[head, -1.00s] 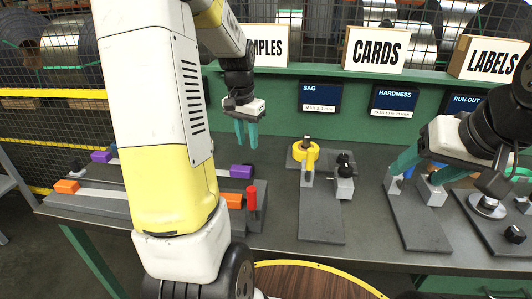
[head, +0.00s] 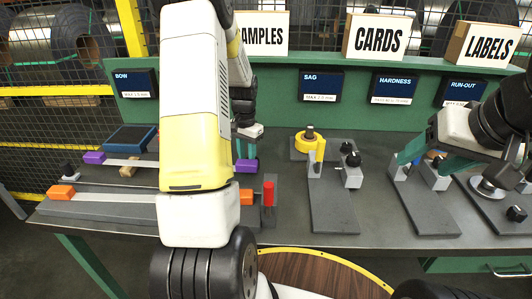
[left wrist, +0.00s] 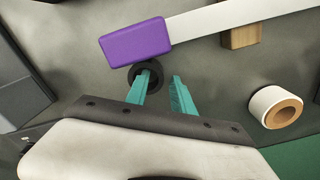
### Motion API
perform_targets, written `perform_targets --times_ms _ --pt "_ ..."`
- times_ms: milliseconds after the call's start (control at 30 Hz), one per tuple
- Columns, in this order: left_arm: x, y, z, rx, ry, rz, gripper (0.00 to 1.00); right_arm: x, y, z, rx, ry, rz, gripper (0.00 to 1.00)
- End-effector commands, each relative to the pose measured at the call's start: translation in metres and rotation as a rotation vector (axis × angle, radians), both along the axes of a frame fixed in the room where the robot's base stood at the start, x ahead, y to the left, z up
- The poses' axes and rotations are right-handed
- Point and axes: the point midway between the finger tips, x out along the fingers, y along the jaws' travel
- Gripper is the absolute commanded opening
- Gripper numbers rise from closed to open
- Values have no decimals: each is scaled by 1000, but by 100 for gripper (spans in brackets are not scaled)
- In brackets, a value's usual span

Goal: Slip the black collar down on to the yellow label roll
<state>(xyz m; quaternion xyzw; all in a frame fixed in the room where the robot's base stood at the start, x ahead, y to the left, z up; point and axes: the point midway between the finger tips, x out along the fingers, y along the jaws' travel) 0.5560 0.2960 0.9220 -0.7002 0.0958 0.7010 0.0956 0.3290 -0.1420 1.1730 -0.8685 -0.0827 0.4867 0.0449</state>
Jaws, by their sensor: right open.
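A black collar (left wrist: 158,82), a small dark ring, shows beside the purple block (left wrist: 135,42) in the left wrist view. My left gripper (left wrist: 161,77) is open there; one fingertip overlaps the ring's hole, and the other is just right of the ring. I cannot tell whether they touch. A yellow round piece (head: 301,145), probably the label roll, sits around a post on the SAG fixture. My right gripper (head: 427,158) is open at the hardness fixture.
A white roll with a tan core (left wrist: 262,103) lies right of the collar in the left wrist view. A pale strip (left wrist: 225,25) runs from the purple block. A red post (head: 269,193) stands near the SAG fixture (head: 334,208). Bare bench lies between them.

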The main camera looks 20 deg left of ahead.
Motion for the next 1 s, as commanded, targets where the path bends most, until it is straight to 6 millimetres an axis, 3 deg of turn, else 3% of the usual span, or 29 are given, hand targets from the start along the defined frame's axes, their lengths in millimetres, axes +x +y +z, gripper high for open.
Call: perform_targets --times_ms 300,467,1000 --pt "0 0 -8 0 -1 1 29 0 0 0 0 0 0 62" --pt "0 0 -8 0 -1 1 0 0 0 0 0 0 0 62" --pt "0 0 -8 0 -1 1 0 0 0 0 0 0 0 62"
